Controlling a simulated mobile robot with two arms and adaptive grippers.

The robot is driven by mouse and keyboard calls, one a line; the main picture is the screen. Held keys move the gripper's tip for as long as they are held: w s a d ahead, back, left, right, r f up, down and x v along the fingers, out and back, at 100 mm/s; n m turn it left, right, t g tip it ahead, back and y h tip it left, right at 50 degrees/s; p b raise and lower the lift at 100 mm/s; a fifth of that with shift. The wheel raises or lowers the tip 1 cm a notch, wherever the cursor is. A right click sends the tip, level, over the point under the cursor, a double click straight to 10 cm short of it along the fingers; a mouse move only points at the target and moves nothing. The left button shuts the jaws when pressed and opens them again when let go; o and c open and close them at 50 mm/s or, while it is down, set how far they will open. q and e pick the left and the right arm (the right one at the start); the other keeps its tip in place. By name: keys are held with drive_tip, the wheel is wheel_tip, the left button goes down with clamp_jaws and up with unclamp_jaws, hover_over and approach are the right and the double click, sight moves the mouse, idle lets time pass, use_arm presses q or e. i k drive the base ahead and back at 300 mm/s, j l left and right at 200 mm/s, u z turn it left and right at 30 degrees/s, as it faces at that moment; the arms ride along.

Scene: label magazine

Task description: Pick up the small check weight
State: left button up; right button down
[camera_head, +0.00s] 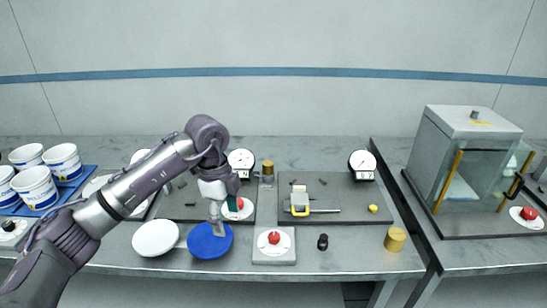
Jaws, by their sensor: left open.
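Several pieces look like weights, and I cannot tell surely which is the small check weight. A small black knobbed piece (323,242) stands upright on the bench front, right of the middle red button. A larger brass cylinder (396,239) stands near the front edge, further right. Another brass piece (267,168) is at the back between the two dark plates. My left gripper (219,229) points down over the blue round lid (204,247), open, with nothing seen in it. It is well left of the black piece and the brass cylinder. My right gripper is not in view.
A white lid (155,238) lies left of the blue one. A red button on a grey box (274,258) stands between my gripper and the black piece. White tubs (36,187) are in a blue tray at left. A glass-sided cabinet (470,160) stands at right.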

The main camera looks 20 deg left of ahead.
sight(268, 165)
drive_tip(key=i, duration=1.25)
